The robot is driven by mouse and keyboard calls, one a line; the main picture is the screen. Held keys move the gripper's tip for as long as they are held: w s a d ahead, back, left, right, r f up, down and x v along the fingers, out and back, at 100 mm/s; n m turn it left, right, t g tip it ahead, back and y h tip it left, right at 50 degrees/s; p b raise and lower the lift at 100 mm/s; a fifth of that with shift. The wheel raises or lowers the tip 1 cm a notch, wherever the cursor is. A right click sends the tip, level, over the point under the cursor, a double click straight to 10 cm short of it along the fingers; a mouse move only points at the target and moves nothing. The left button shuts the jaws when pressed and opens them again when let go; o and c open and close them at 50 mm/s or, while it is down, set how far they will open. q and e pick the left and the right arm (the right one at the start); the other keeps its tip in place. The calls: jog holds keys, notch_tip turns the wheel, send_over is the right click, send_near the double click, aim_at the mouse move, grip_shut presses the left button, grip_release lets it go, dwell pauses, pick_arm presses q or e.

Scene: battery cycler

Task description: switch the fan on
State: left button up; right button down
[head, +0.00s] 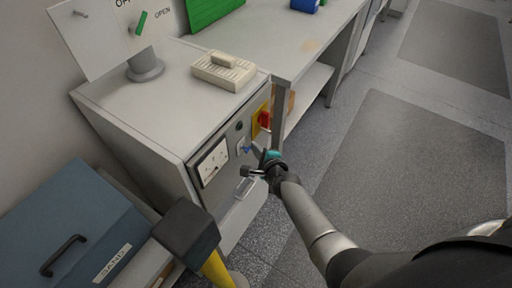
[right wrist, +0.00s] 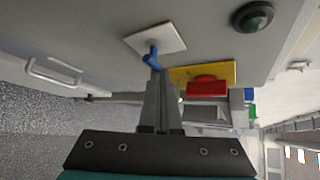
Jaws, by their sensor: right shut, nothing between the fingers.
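A blue switch lever (head: 246,149) sits on a small white plate on the cabinet's front panel. In the right wrist view the lever (right wrist: 152,57) sticks out from its white plate (right wrist: 165,40) and is tilted. No label on it can be read. My right gripper (head: 257,157) is shut and empty, just in front of the lever. Its fingertips (right wrist: 162,73) are right at the lever's free end; I cannot tell whether they touch it. No fan can be made out. My left gripper is not in view.
Beside the lever are a red knob on a yellow plate (head: 263,119), a black round button (right wrist: 253,17), a dial gauge (head: 213,163) and a metal handle (right wrist: 55,72). A blue sand box (head: 70,225) and a yellow post with a dark top (head: 187,232) stand front left. Floor at right is clear.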

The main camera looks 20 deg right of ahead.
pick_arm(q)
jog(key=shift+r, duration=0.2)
pick_arm(e)
jog(key=shift+r, duration=0.15)
pick_arm(q)
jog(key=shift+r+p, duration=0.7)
jog(key=shift+p, duration=0.2)
pick_arm(e)
jog(key=shift+r, duration=0.75)
